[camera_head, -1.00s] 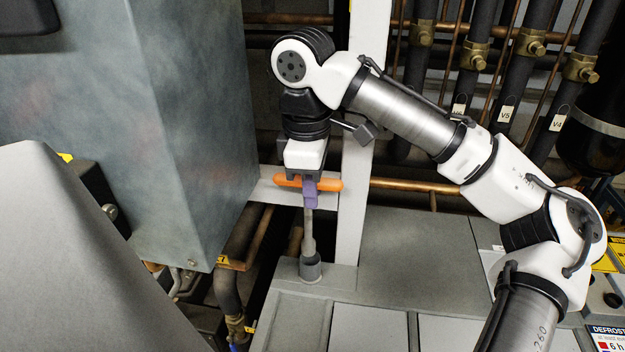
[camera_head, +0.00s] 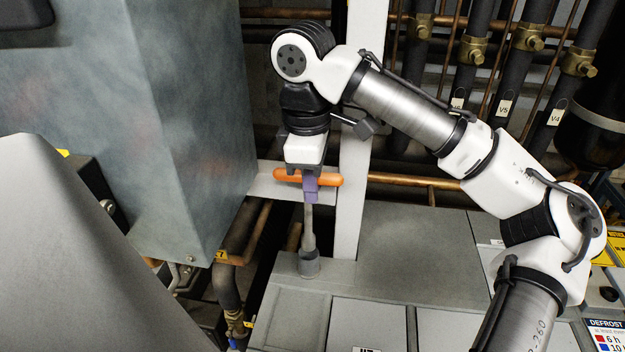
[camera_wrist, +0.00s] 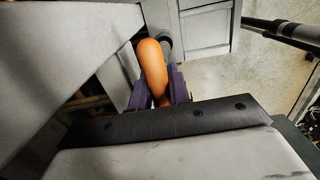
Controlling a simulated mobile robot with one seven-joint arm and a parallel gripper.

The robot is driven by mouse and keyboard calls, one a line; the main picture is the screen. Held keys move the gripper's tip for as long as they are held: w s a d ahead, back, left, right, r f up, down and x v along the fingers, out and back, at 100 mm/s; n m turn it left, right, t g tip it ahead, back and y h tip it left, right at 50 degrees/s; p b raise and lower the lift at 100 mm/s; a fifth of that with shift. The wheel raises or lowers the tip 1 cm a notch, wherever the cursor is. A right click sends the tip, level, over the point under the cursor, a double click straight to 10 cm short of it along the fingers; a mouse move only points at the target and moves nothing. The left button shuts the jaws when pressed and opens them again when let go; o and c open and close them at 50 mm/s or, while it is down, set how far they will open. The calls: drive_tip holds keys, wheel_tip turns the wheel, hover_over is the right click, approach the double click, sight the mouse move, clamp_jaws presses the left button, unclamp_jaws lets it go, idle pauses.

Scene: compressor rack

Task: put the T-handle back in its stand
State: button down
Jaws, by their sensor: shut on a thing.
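The T-handle has an orange crossbar (camera_head: 325,179) and a grey shaft (camera_head: 309,228) that stands about upright below it. My gripper (camera_head: 311,192), with purple fingers, is shut on the T-handle at the middle of its crossbar. A dark grey cylinder (camera_head: 308,265) surrounds the shaft's foot at the corner of the grey cabinet top. I cannot tell whether this is the stand or the tool's own socket end, nor whether it touches the surface. In the wrist view the orange crossbar (camera_wrist: 152,68) lies between the purple fingers, and the shaft is mostly hidden.
A large grey-blue housing (camera_head: 190,130) stands to the left. A pale upright post (camera_head: 352,190) rises just right of the shaft. Valves and dark pipes (camera_head: 475,50) are behind at right. The grey cabinet top (camera_head: 410,240) is clear; a gap with pipes lies left of it.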

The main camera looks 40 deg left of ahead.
drive_tip(key=shift+f+b, duration=0.55)
drive_tip(key=shift+f, duration=1.45)
drive_tip(key=shift+f+b, duration=0.35)
drive_tip(key=shift+f, duration=1.4)
drive_tip(key=c, duration=1.2)
unclamp_jaws()
drive_tip(key=shift+c, duration=0.2)
